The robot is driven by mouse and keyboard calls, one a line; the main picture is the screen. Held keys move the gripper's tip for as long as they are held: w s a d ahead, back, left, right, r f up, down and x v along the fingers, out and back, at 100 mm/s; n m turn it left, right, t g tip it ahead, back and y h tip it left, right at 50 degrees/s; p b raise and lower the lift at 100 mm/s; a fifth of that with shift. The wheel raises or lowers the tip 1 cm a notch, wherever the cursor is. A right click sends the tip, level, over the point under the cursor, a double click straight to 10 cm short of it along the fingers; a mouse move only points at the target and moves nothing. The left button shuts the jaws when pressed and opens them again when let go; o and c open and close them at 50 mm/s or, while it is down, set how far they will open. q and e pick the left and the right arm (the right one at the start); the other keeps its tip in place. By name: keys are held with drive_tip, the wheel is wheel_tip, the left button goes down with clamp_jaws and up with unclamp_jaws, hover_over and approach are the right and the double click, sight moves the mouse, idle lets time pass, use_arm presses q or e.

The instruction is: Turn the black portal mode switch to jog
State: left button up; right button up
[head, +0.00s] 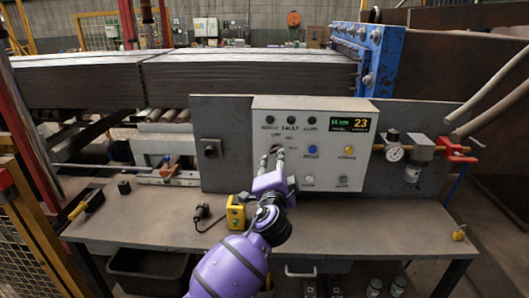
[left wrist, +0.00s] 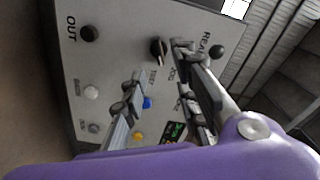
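The black mode switch (head: 277,149) is a rotary knob on the pale control panel (head: 262,125), with small labels around it that are hard to read. In the left wrist view the black knob (left wrist: 157,48) lies just beyond my fingertips. Its pointer direction is not clear. My left gripper (head: 271,159) is at the panel, just below the knob, and partly covers it. In the left wrist view my left gripper (left wrist: 152,77) has its fingers apart, with nothing held between them. I cannot tell whether a fingertip touches the panel. My right gripper is not in view.
Close by on the panel are a blue button (head: 312,149), a yellow button (head: 348,151) and a lit display (head: 350,122). Another black switch (head: 210,147) is on the grey plate to the left. A yellow pendant box (head: 236,213) stands on the bench (head: 340,228) beside my arm.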

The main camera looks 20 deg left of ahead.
sight(275, 151)
use_arm(q)
drive_tip(key=shift+y, duration=0.3)
drive_tip(key=x, duration=0.7)
drive_tip(key=shift+w+a+f, duration=0.25)
drive_tip(key=shift+w+a, duration=0.05)
drive_tip(key=shift+w, duration=0.1)
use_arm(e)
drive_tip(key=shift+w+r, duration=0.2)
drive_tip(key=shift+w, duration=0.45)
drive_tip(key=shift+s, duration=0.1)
use_arm(q)
drive_tip(key=shift+c, duration=0.7)
clamp_jaws()
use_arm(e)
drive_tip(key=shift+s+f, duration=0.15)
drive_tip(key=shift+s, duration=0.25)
